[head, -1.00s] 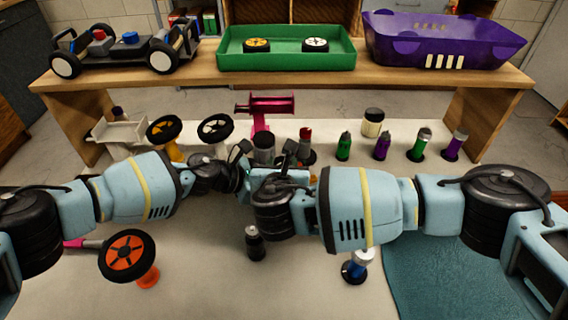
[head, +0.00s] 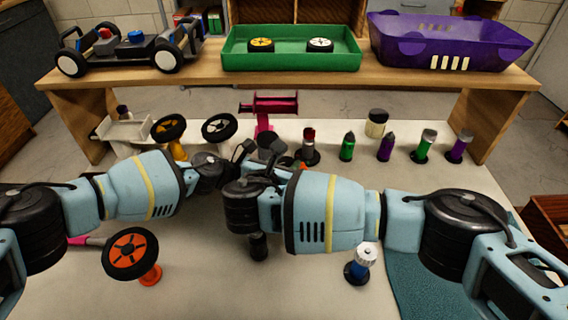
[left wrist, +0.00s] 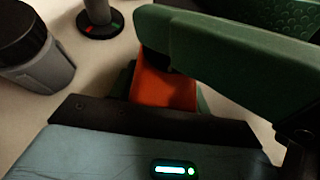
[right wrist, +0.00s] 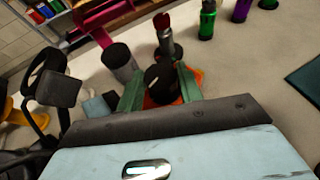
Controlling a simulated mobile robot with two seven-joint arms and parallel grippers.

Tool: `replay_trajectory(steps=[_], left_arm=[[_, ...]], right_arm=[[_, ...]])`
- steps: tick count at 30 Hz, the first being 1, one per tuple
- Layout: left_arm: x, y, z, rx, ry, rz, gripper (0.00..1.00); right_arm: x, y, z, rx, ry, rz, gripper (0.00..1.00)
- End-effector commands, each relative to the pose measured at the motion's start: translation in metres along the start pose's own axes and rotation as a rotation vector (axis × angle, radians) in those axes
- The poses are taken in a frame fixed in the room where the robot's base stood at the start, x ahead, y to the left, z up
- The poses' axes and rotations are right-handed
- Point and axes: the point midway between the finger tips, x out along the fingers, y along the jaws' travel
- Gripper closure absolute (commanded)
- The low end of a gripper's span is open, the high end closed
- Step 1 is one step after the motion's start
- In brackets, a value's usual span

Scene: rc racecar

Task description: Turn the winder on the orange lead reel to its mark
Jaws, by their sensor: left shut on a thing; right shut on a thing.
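The orange lead reel (right wrist: 188,98) is mostly hidden behind my arms in the head view, where only a bit of orange (head: 299,163) shows. My left gripper (left wrist: 165,78) is shut on its orange body (left wrist: 163,90) in the left wrist view. The winder (right wrist: 161,84) is a dark round knob with a white line, on top of the orange part. My right gripper (right wrist: 159,88) is shut on the winder, a green finger on each side. The white line slants up to the right in the right wrist view. I cannot make out the mark on the reel.
A grey canister (right wrist: 118,60) and a red-topped tube (right wrist: 165,38) stand close to the reel. Wheels on stands (head: 219,128) are behind my left arm. A black bottle (head: 258,246) and a blue bottle (head: 360,262) stand in front.

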Motion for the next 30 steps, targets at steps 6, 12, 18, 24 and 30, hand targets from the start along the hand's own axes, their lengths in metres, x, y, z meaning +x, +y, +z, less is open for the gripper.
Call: replay_trajectory(steps=[6,12,18,24,30], left_arm=[[0.001,-0.002,-0.002,0.000,0.003,-0.005,0.73],[0.001,-0.001,-0.002,-0.001,0.002,-0.003,0.73],[0.000,-0.001,-0.002,-0.002,0.002,-0.002,0.73],[0.000,-0.001,-0.002,-0.001,0.002,-0.001,0.73],[0.000,0.000,-0.002,-0.001,0.002,0.000,0.73]], right_arm=[[0.001,-0.001,0.002,0.001,-0.005,-0.001,0.47],[0.001,0.000,0.001,0.000,-0.002,0.000,0.41],[-0.004,0.000,0.000,0.000,-0.001,0.003,0.41],[-0.031,0.001,0.000,0.000,0.000,0.006,0.41],[-0.073,0.001,0.000,0.000,-0.001,0.005,0.41]])
